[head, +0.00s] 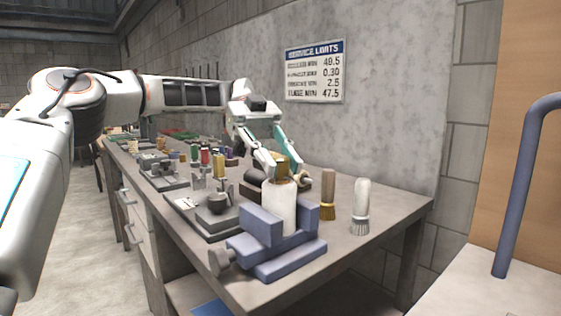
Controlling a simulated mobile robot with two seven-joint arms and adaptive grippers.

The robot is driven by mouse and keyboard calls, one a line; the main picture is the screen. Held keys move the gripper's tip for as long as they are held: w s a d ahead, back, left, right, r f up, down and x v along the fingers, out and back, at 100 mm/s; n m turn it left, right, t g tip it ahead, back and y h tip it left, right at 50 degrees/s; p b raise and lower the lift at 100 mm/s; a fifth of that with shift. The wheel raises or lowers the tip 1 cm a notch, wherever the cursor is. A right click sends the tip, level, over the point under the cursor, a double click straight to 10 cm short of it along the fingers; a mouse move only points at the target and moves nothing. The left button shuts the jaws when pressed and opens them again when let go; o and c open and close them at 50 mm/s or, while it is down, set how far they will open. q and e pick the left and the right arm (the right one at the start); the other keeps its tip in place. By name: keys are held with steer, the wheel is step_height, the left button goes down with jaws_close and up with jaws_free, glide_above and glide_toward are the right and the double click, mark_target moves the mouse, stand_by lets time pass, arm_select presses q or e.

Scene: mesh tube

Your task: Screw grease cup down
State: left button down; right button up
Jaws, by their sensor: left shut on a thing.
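The brass grease cup (282,165) sits on top of an upright white cylinder (279,207). The cylinder stands between the jaws of a blue-grey vise (262,226) near the front end of the bench. My left gripper (284,176) reaches in from behind and above, with its fingers on both sides of the cup, shut on it. The fingers hide part of the cup, and I cannot see the thread between cup and cylinder. My right gripper is not in view.
Two upright brushes, one wooden-handled (328,194) and one white-handled (361,206), stand right of the vise. Several small coloured bottles (205,157) stand farther back. A concrete wall with a sign (315,71) rises behind the bench (392,216).

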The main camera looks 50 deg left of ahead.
mark_target(279, 156)
arm_select(q)
steer(key=c, duration=1.8)
jaws_free()
steer(key=shift+o, duration=0.2)
steer(key=shift+r, duration=0.1)
step_height(279, 156, up, 10)
steer(key=shift+f, duration=0.1)
